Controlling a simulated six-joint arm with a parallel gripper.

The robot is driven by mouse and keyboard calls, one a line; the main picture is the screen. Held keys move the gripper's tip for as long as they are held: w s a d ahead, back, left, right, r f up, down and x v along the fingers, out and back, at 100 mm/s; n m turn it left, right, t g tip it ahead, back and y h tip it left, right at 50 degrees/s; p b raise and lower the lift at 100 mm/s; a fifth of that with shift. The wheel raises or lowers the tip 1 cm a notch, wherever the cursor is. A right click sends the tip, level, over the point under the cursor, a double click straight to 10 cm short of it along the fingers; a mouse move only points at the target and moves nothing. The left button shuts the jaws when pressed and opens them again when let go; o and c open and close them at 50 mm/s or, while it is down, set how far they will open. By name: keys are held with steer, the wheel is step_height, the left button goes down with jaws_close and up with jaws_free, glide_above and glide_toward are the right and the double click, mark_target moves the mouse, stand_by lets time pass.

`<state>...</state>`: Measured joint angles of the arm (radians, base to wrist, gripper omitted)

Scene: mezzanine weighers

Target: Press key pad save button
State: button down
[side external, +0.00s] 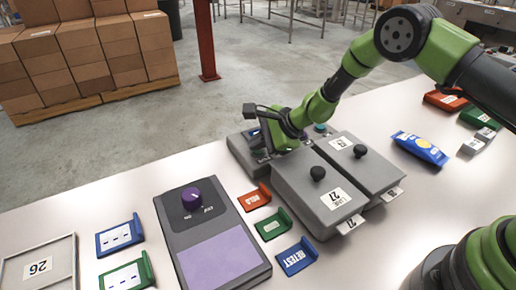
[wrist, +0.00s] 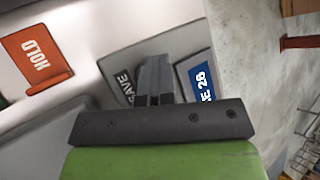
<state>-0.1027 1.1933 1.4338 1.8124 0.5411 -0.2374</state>
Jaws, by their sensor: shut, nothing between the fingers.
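The key pad (side external: 240,152) is a grey unit at the back of the table, partly hidden by my arm. In the wrist view, its dark save button (wrist: 124,86) bears the word "SAVE", partly covered by my fingers. A blue display (wrist: 201,82), its text ending in "28", is to the right of the fingers. My gripper (wrist: 153,68) is shut and empty, over the key pad beside the SAVE lettering. My gripper also shows low at the key pad in the side view (side external: 264,152). I cannot tell whether the fingertips touch the button.
Two grey boxes with black knobs (side external: 318,173) stand just right of the key pad. An orange HOLD tag (side external: 255,198), a green tag (side external: 273,225) and a blue RETEST tag (side external: 296,257) lie in front. A purple-knobbed console (side external: 214,252) stands left of them.

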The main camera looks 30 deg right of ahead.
mark_target(259, 153)
steer(key=shift+s+r, duration=0.2)
steer(key=shift+r, duration=0.5)
steer(key=shift+r, duration=0.15)
steer(key=shift+r, duration=2.45)
steer(key=s+d+r+n, duration=0.1)
steer(key=s+r+n, duration=0.4)
steer(key=r, duration=0.4)
steer(key=s+d+r+n, duration=0.1)
steer(key=s+r+n, duration=0.2)
steer(key=s+r, duration=0.55)
steer(key=s+d+r+n+h, duration=0.1)
steer(key=s+d+n+h, duration=0.1)
steer(key=s, duration=0.6)
steer(key=s+d+r+n+h, duration=0.1)
steer(key=s+d+n, duration=0.3)
steer(key=s, duration=0.5)
steer(key=shift+s+d+r+n+h, duration=0.25)
steer(key=shift+d+r+n+h, duration=0.1)
steer(key=shift+d+h, duration=0.15)
